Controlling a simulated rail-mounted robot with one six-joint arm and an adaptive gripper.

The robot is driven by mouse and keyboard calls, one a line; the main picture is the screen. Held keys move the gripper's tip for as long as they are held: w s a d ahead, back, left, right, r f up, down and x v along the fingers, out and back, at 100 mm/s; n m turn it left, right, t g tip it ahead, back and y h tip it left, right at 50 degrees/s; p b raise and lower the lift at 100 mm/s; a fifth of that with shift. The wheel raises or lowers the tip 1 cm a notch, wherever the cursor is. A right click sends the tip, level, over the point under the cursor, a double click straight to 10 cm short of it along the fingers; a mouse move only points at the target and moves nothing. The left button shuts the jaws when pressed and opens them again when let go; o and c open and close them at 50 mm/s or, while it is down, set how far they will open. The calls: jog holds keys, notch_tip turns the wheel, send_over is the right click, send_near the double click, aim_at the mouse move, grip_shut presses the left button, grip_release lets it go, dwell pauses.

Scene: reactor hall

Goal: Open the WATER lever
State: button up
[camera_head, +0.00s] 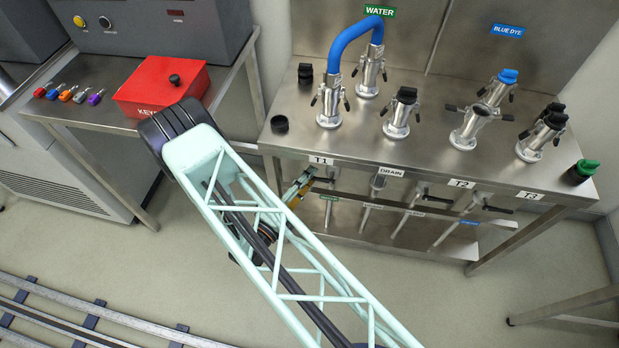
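The steel bench has a row of levers below its top. A lever with a small green tag (330,197) hangs at the left end of this row, under the T1 label (320,160). Its tag is too small to read, but the green matches the WATER sign (380,11) above. The end of my arm with my gripper (304,182) is just left of this lever, partly hidden behind my pale green truss link. I cannot tell whether its fingers touch the lever or whether they are open.
Other levers hang to the right, one with a blue tag (468,222). A blue hose (352,38) joins two ports on the bench top. A red key box (162,86) and several coloured keys (66,94) lie on the left table. The floor in front is clear, with rails at lower left.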

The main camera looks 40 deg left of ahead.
grip_shut()
